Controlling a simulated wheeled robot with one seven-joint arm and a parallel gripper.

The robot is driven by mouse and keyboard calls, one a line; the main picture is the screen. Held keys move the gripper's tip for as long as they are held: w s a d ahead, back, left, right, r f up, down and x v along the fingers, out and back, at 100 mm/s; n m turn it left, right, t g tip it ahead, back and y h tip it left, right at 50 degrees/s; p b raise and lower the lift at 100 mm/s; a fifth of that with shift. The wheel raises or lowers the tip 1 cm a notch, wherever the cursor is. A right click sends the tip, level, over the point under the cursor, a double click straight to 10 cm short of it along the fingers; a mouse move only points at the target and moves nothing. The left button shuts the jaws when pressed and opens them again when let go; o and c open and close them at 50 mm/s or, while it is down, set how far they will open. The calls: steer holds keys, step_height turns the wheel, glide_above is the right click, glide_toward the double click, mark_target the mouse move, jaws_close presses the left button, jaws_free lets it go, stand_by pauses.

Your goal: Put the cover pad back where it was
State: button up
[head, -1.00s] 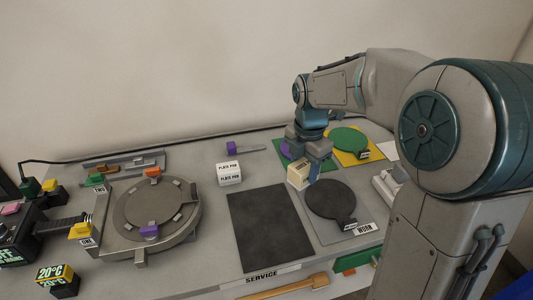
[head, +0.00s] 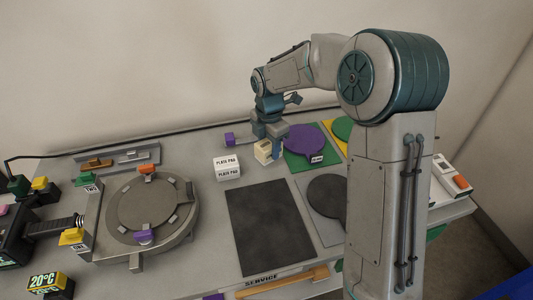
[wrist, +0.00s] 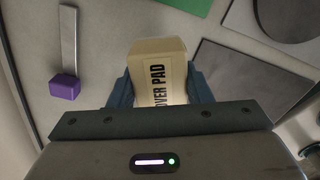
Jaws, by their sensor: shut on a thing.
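The cover pad (head: 263,152) is a cream block with dark lettering. My gripper (head: 267,144) is shut on it. In the wrist view the cover pad (wrist: 158,78) sits between the two blue-grey fingers, with "OVER PAD" readable on its top. It is just right of and behind the white plate pads (head: 228,168) in the head view, apart from them. I cannot tell whether its underside touches the bench.
A purple block with a grey strip (head: 231,139) lies behind the plate pads. A purple disc on a green mat (head: 296,160) is to the right. A dark mat (head: 268,230) lies in front. The round fixture (head: 145,205) stands at left.

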mark_target(267, 155)
steer(key=shift+w+a+f, duration=0.25)
steer(key=shift+a+f, duration=0.1)
steer(key=shift+f, duration=1.9)
steer(key=shift+f, duration=0.25)
steer(key=o, duration=1.2)
steer(key=shift+c, duration=0.2)
steer(key=shift+r, duration=0.1)
steer(key=shift+r, duration=0.1)
